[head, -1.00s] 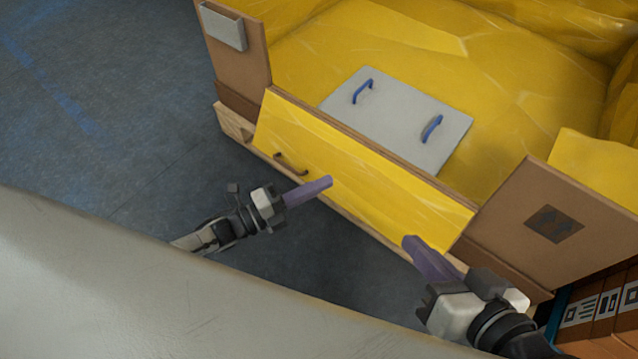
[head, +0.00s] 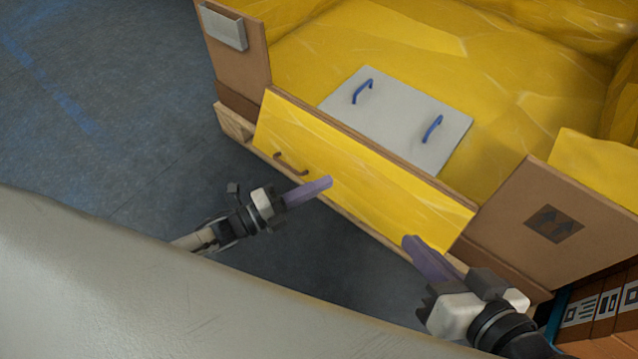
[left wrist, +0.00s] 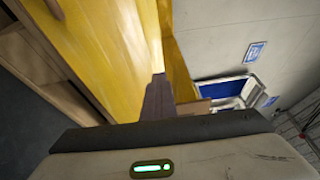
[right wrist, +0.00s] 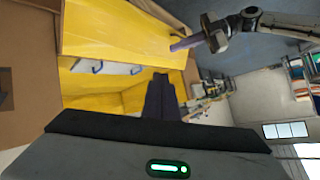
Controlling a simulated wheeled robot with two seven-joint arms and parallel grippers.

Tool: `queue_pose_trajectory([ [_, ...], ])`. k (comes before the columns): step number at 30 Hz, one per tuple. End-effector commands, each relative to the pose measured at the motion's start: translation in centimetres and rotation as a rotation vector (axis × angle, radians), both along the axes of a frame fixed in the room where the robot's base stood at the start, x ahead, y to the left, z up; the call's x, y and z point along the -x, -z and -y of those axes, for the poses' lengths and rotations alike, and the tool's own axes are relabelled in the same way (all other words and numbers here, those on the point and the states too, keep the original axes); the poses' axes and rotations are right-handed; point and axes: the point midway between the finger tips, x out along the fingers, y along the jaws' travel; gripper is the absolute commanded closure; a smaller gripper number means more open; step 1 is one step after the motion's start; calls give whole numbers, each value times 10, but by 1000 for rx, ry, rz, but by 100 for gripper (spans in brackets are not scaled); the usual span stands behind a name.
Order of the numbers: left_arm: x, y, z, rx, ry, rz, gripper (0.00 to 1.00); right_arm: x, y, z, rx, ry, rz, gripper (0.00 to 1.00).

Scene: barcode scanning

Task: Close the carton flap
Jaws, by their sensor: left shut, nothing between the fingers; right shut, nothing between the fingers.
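The carton flap (head: 360,169) is a yellow-lined panel with a small brown handle (head: 291,163). It hangs tilted outward at the front of the large carton (head: 521,205), so the front is open. My left gripper (head: 328,183) is shut and empty, its purple fingertips in front of the flap, right of the handle; contact cannot be told. My right gripper (head: 408,241) is shut and empty near the flap's lower right end. The flap also shows in the left wrist view (left wrist: 105,45) and the right wrist view (right wrist: 110,30).
A grey board (head: 398,118) with two blue handles lies inside the yellow-lined carton. A grey holder (head: 224,30) is on the left carton wall. Boxes with labels (head: 600,305) stand at lower right. The floor at left (head: 110,130) is clear.

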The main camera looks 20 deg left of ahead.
Motion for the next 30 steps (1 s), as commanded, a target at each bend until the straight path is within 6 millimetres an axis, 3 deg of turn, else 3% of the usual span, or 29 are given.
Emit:
queue_pose_trajectory([
  [9,0,0,0,0,0,0,100,0,0,0,0,0,-1,100],
  [13,0,0,0,0,0,0,84,0,0,0,0,0,-1,100],
  [22,1,0,-1,-1,0,-1,84,0,0,0,1,0,-1,100],
  [30,32,1,-29,-3,-2,-4,84,0,2,4,30,1,-19,100],
])
